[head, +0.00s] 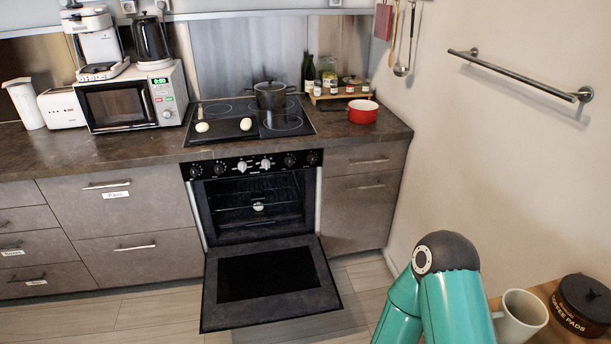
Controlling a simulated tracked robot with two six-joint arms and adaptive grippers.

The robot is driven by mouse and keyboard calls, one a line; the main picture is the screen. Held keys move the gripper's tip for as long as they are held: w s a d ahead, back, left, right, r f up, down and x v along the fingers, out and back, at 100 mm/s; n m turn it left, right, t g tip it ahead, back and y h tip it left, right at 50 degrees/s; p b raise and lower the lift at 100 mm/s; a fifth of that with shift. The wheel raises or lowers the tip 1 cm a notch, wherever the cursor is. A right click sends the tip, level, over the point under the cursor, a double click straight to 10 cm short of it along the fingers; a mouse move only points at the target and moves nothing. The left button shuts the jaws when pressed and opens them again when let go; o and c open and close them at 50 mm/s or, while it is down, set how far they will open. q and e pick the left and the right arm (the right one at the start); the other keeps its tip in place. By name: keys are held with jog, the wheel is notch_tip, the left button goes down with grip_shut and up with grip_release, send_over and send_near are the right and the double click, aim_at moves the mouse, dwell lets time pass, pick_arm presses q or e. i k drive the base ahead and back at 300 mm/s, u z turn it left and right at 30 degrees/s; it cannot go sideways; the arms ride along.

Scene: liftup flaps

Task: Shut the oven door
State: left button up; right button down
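The oven (257,205) is built into the counter below the cooktop, and its cavity with wire racks is exposed. Its door (268,283) is folded down, hinged at the bottom, and lies open toward me with its dark window facing up. A small pale round spot shows inside the cavity; I cannot tell what it is. A teal arm of mine is in the lower right, apart from the door. Neither gripper is in view.
Drawers (130,215) flank the oven on the left and a cabinet (352,205) on the right. A mug (520,316) and a coffee pads tin (583,304) stand on a wooden surface at the lower right. Floor (150,317) left of the door is clear.

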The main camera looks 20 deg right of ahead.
aim_at(263, 281)
jog(key=z, duration=0.25)
jog(key=i, duration=1)
jog(key=u, duration=0.05)
